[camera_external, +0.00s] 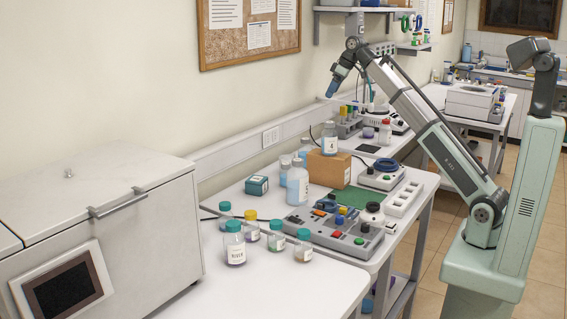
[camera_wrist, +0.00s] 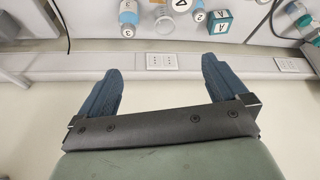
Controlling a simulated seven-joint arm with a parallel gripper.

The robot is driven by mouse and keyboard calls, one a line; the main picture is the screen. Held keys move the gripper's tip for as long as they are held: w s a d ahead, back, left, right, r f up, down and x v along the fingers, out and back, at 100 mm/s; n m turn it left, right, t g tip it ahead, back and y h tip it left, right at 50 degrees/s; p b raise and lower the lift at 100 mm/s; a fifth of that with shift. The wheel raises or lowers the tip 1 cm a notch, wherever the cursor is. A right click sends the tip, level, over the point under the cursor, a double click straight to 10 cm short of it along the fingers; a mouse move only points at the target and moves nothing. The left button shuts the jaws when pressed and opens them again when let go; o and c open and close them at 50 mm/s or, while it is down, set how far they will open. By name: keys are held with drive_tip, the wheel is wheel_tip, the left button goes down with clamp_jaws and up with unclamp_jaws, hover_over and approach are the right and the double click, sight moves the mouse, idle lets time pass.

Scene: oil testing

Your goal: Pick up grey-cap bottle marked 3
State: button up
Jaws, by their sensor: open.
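My gripper (camera_external: 331,92) is raised high near the wall, well above the bench, with its blue fingers pointing down. In the wrist view my gripper (camera_wrist: 160,66) has its two fingers wide apart with nothing between them. A grey-cap bottle (camera_external: 329,144) stands upright on a brown box in the external view; its mark is too small to read surely. The wrist view shows several small labelled bottles at the top edge, among them a grey-capped one (camera_wrist: 165,22).
The brown box (camera_external: 329,173) stands on the white bench among a larger bottle (camera_external: 297,185), a teal box (camera_external: 257,186) and a control panel (camera_external: 333,236). Teal- and yellow-capped jars stand in front, including one jar (camera_external: 234,250). A wall socket (camera_wrist: 166,62) is behind.

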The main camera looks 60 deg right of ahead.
drive_tip(key=w+d, duration=0.7)
drive_tip(key=w, duration=0.3)
drive_tip(key=m+t, duration=0.1)
approach(304, 145)
wheel_tip(304, 145, up, 3)
drive_tip(key=d, duration=0.3)
drive_tip(key=x, duration=0.8)
drive_tip(key=shift+s+a+f, duration=0.1)
drive_tip(key=shift+a+f, duration=0.1)
drive_tip(key=shift+f, duration=0.15)
drive_tip(key=shift+a+x, duration=0.15)
drive_tip(key=shift+x, duration=1.2)
drive_tip(key=shift+a+x, duration=0.2)
drive_tip(key=shift+x, duration=1.15)
drive_tip(key=shift+s, duration=0.1)
drive_tip(key=c, duration=1.4)
drive_tip(key=shift+c, duration=0.2)
drive_tip(key=shift+r, duration=0.2)
